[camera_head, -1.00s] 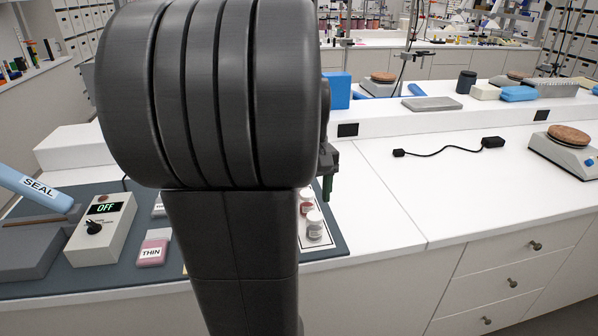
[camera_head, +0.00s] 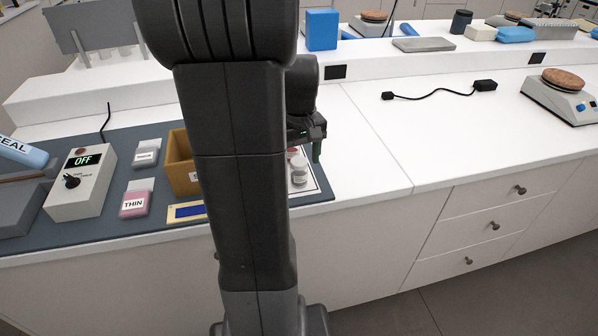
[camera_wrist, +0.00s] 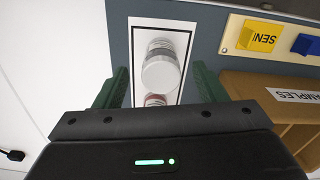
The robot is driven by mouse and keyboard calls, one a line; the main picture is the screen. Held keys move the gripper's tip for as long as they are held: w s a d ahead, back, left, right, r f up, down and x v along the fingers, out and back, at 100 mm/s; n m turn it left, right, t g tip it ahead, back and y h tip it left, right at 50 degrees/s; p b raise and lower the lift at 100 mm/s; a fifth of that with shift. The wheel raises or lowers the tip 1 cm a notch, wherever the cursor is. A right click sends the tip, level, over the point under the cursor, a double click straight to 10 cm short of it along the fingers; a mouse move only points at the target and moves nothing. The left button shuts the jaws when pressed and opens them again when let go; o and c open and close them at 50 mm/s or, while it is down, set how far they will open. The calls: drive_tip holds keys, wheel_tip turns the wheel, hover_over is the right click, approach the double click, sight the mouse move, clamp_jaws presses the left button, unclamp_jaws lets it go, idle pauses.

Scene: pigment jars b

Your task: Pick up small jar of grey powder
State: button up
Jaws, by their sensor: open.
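The small jar of grey powder (camera_head: 299,171), with a pale lid, stands on a white, black-bordered card at the right end of the dark mat. The wrist view shows this jar (camera_wrist: 160,70) from above, between the two green fingers of my gripper (camera_wrist: 160,78). The fingers are apart, with a gap on each side of the jar. A jar with red contents (camera_wrist: 155,101) is beside it, partly hidden by my gripper body. In the head view my gripper (camera_head: 316,148) is just above and right of the jars, largely hidden behind my arm.
An open tan box (camera_wrist: 262,88) labelled SAMPLES and a yellow panel with a blue block (camera_wrist: 305,45) are close beside my gripper. A pink THIN container (camera_head: 136,198) and an OFF control box (camera_head: 80,182) are further left.

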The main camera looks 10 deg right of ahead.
sight(299, 161)
drive_tip(key=shift+f, duration=1.55)
drive_tip(key=c, duration=1.1)
drive_tip(key=shift+r, duration=0.15)
